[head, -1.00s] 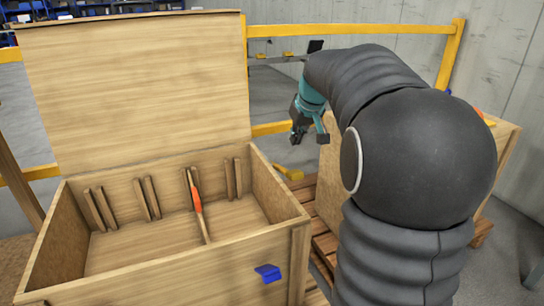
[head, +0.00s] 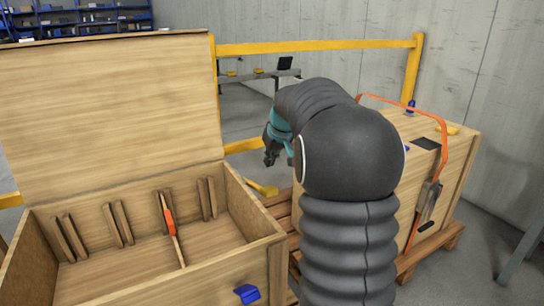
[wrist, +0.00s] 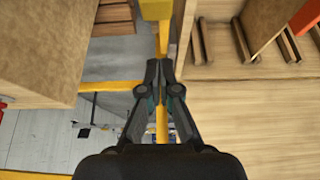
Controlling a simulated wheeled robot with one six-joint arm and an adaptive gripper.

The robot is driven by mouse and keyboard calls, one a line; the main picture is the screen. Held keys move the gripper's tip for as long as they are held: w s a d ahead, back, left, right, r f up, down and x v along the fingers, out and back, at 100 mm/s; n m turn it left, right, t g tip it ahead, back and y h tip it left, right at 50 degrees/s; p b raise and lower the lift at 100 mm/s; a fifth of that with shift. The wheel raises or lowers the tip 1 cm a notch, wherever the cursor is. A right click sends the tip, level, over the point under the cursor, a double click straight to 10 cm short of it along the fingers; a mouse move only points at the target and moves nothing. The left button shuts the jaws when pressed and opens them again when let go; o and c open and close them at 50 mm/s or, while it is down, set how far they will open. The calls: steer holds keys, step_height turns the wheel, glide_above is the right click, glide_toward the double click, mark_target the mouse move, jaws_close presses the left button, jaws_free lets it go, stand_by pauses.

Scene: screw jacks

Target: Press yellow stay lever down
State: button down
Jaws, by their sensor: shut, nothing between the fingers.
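A yellow lever-like piece (head: 262,188) sticks out beside the back right corner of the open wooden crate (head: 262,240); I take it for the stay lever. My gripper (head: 270,160) is just above it in the head view, pointing down, and I see a gap between them. In the wrist view my gripper (wrist: 163,68) has its fingertips together and empty. A yellow block (wrist: 157,9) lies beyond the tips at the top edge there, probably the same lever. The crate's lid (head: 110,120) stands up.
An orange-handled tool (head: 170,220) leans inside the open crate. A yellow rail (head: 320,46) runs behind. My arm hides part of the second crate.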

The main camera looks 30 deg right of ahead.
glide_above(266, 187)
steer(key=s, duration=0.1)
step_height(266, 187, down, 5)
steer(key=shift+a+r, duration=0.1)
steer(key=shift+r, duration=0.1)
steer(key=f, duration=0.3)
steer(key=shift+s, duration=0.4)
steer(key=shift+s+f, duration=0.15)
steer(key=shift+f, duration=0.3)
